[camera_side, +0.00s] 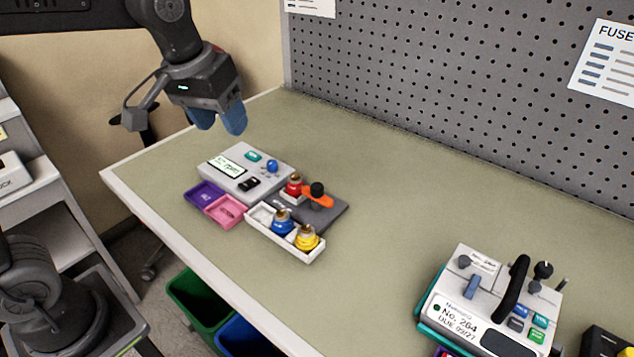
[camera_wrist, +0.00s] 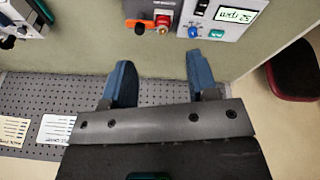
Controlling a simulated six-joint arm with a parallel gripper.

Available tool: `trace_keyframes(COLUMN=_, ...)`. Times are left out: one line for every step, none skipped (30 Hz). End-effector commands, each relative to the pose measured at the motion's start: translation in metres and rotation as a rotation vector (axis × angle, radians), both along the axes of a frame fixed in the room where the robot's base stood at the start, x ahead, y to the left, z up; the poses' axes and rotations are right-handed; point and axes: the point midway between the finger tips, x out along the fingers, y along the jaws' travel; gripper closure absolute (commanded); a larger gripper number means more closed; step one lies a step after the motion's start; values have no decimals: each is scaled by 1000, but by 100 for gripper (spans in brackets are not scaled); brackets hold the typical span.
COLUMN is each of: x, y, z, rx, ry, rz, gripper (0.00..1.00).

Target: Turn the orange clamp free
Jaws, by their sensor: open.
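The orange clamp (camera_side: 318,197) sits on a dark grey plate (camera_side: 335,214) beside the grey pump unit (camera_side: 240,170), with a black knob (camera_side: 317,188) on it. It also shows at the top of the wrist view (camera_wrist: 136,24), next to the red fitting (camera_wrist: 162,22). My gripper (camera_side: 218,124) is open and empty, held above the table's back left, up and to the left of the pump in the side view. Its two blue fingertips (camera_wrist: 158,72) stand apart in the wrist view.
A white tray (camera_side: 262,226) holds blue and yellow fittings in front of the plate. Purple (camera_side: 204,194) and pink (camera_side: 226,211) bins lie left of it. Another device (camera_side: 500,305) with a black handle stands at right. A pegboard (camera_side: 430,80) backs the table. The middle table surface is clear.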

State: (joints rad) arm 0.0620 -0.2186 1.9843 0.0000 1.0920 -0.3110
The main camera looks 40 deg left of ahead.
Motion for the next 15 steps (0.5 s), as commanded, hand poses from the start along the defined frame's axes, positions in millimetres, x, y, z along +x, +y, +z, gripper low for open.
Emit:
trace_keyframes(x=20, y=-5, z=-2, rx=-8, ry=33, rz=26, gripper=45)
trace_keyframes(x=31, y=-7, z=-3, rx=-13, ry=51, rz=46, gripper=45)
trace_keyframes(x=44, y=-11, z=-5, rx=-18, ry=74, rz=74, gripper=45)
trace_keyframes(x=55, y=-14, z=-7, rx=-22, ry=92, rz=93, gripper=45)
trace_keyframes(x=65, y=-17, z=-9, rx=-26, ry=109, rz=112, gripper=45)
trace_keyframes(x=79, y=-21, z=-13, rx=-29, ry=131, rz=139, gripper=45)
trace_keyframes(x=89, y=-24, z=-17, rx=-31, ry=148, rz=158, gripper=45)
trace_keyframes(x=99, y=-27, z=-22, rx=-32, ry=165, rz=177, gripper=45)
trace_keyframes(x=111, y=-31, z=-27, rx=-34, ry=184, rz=202, gripper=45)
trace_keyframes(x=119, y=-34, z=-32, rx=-34, ry=199, rz=222, gripper=45)
trace_keyframes(x=126, y=-37, z=-37, rx=-34, ry=214, rz=238, gripper=45)
trace_keyframes(x=135, y=-40, z=-42, rx=-34, ry=228, rz=259, gripper=45)
trace_keyframes(x=141, y=-43, z=-47, rx=-34, ry=240, rz=273, gripper=45)
trace_keyframes(x=146, y=-45, z=-51, rx=-34, ry=249, rz=287, gripper=45)
trace_keyframes(x=152, y=-47, z=-56, rx=-33, ry=260, rz=300, gripper=45)
